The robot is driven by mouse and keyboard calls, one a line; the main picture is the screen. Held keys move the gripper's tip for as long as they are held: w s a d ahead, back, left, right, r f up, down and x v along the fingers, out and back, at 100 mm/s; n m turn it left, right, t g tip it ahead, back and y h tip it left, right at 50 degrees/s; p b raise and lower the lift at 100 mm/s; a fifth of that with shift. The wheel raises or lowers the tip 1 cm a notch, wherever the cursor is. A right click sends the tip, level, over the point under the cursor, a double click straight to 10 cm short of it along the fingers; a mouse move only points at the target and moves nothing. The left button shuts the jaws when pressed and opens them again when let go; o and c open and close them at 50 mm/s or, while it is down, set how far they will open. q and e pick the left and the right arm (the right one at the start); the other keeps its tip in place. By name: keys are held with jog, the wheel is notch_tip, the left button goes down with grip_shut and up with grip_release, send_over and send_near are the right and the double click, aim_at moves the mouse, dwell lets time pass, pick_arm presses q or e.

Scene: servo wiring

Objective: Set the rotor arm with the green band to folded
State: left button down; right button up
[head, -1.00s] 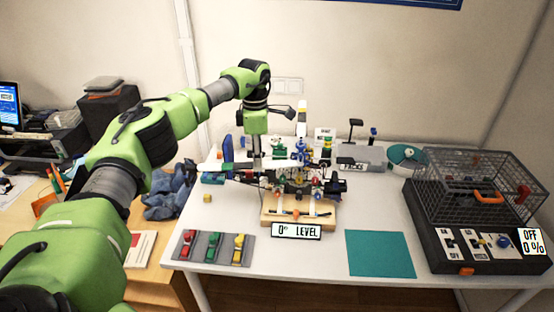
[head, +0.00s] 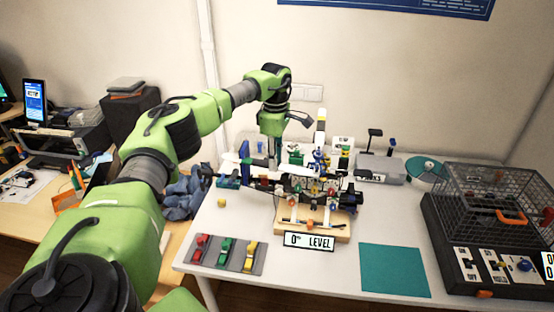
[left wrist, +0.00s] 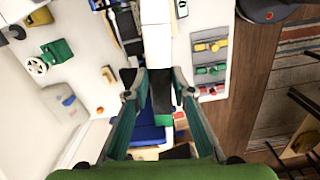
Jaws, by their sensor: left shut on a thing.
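A small drone-like rig (head: 318,190) with several arms stands on a wooden block (head: 300,224) in the head view. My left gripper (head: 271,166) is lowered at the rig's left side. In the left wrist view, its two fingers (left wrist: 158,86) are closed around a white and black arm (left wrist: 159,92). A green band (left wrist: 163,120) shows on that arm, just below the fingertips in the picture. The arm seems to reach straight out from the rig; the gripper hides part of it in the head view. My right gripper is out of view.
A "0° LEVEL" sign (head: 309,241) stands before the block. A grey tray (head: 262,258) of coloured pieces lies front left and a teal mat (head: 394,270) front right. A wire cage (head: 497,190) with a switch panel is at the right. Various parts crowd behind the rig.

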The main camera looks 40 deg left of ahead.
pick_arm(q)
jog(key=c, duration=1.7)
grip_release()
jog(key=shift+w+d, duration=0.1)
jog(key=shift+r, duration=0.1)
notch_tip(320, 180, up, 12)
jog(key=shift+f, duration=0.1)
